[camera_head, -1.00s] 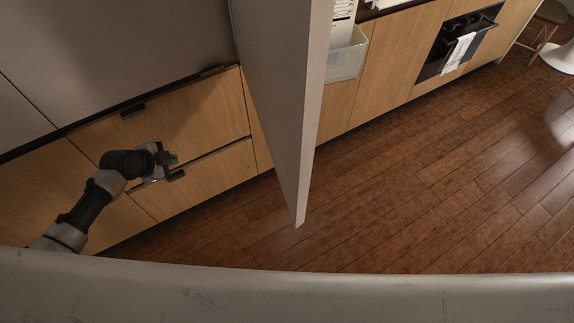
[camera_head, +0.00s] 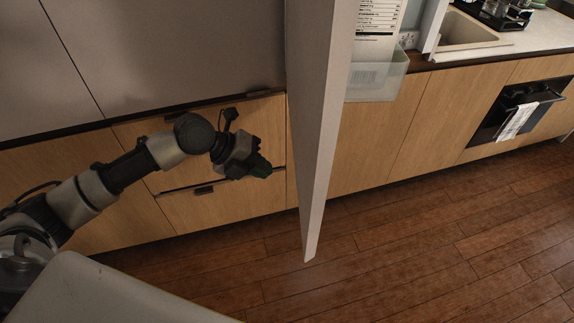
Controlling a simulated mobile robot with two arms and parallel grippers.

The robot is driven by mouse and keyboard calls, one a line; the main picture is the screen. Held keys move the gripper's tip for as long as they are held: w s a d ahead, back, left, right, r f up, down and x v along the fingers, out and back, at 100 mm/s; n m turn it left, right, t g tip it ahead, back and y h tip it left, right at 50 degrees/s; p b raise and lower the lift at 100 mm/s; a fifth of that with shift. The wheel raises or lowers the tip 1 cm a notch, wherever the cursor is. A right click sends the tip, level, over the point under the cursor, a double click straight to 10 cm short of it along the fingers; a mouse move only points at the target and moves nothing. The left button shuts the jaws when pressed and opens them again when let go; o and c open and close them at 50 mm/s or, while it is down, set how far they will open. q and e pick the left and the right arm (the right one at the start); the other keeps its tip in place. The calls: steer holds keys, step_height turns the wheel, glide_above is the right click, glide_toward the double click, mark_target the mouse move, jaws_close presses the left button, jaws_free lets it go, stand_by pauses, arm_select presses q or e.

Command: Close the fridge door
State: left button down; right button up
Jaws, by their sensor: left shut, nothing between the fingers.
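The fridge door (camera_head: 314,120) stands open as a tall grey panel, seen nearly edge-on from above in the middle of the head view. A clear door bin (camera_head: 378,78) holding a carton with a printed label (camera_head: 377,22) shows on its right side. My left gripper (camera_head: 262,168) is on the left side of the door, in front of the wooden drawers. It is shut and empty, with a visible gap to the door in the picture. The fridge's inside is not seen. My right gripper is not in view.
Wooden drawers (camera_head: 225,205) with dark handles lie behind my left arm. Right of the door are wooden cabinets (camera_head: 440,115), a sink (camera_head: 468,32) and an oven with a towel (camera_head: 515,122). The wooden floor (camera_head: 420,240) in front is clear.

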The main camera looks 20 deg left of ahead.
arm_select(q)
steer(key=shift+w+d+f+p, duration=0.25)
steer(key=shift+w+d+p, duration=0.1)
steer(key=shift+d, duration=0.5)
steer(key=shift+w+d+f+p, duration=0.2)
steer(key=shift+w+d+p, duration=0.15)
steer(key=shift+d, duration=0.45)
steer(key=shift+w+d+f+p, duration=0.25)
steer(key=shift+d+p, duration=0.1)
steer(key=shift+d, duration=0.5)
